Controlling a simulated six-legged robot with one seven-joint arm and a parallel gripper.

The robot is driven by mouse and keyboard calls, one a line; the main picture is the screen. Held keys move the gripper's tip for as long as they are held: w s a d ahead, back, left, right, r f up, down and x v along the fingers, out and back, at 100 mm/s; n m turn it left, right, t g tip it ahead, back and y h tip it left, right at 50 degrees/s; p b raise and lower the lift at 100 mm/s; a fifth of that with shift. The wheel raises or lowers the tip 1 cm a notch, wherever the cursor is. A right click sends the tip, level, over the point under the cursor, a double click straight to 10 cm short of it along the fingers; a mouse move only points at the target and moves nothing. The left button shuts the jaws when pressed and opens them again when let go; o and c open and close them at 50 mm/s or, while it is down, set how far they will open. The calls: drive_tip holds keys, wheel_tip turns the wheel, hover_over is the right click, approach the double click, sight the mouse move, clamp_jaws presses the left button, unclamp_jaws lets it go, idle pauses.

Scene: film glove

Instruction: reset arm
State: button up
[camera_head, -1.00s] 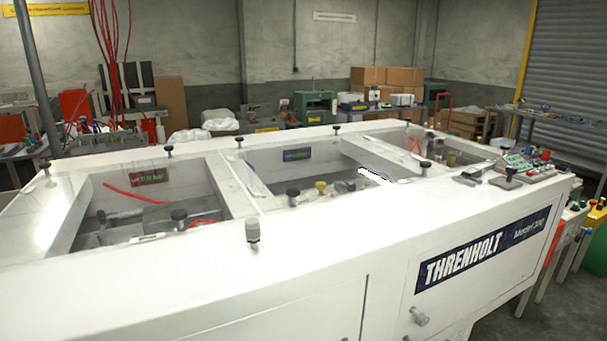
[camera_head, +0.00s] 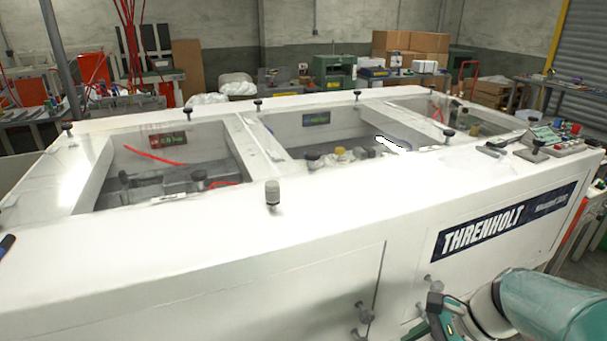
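My arm, teal with a white ring, comes in at the lower right corner in front of the machine. The dark and teal end at its left, my gripper (camera_head: 440,312), is small and partly cut by the bottom edge. I cannot tell whether its fingers are open or shut, and I see nothing clearly held in it. It shows in front of the machine's lower front panel, below the THRENHOLT label (camera_head: 508,218).
A long white machine (camera_head: 230,245) with open-looking bays fills the middle. Knobs stand along its top, including a grey-capped one (camera_head: 272,193). A bright white strip (camera_head: 392,145) shows in a bay. A control panel (camera_head: 560,138) is at the right end. Cardboard boxes (camera_head: 410,46) stand behind.

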drive_tip(key=a+r+n+t+h, duration=0.2)
drive_tip(key=a+r+n+h, duration=0.1)
drive_tip(key=n, duration=0.6)
drive_tip(key=s+a+r+n+t+h, duration=0.1)
drive_tip(key=a+r+n+t+h, duration=0.1)
drive_tip(key=r+n, duration=0.4)
drive_tip(key=shift+s+a+r+n+h, duration=0.25)
drive_tip(key=shift+a+n+h, duration=0.4)
drive_tip(key=shift+n, duration=0.85)
drive_tip(key=shift+d, duration=0.1)
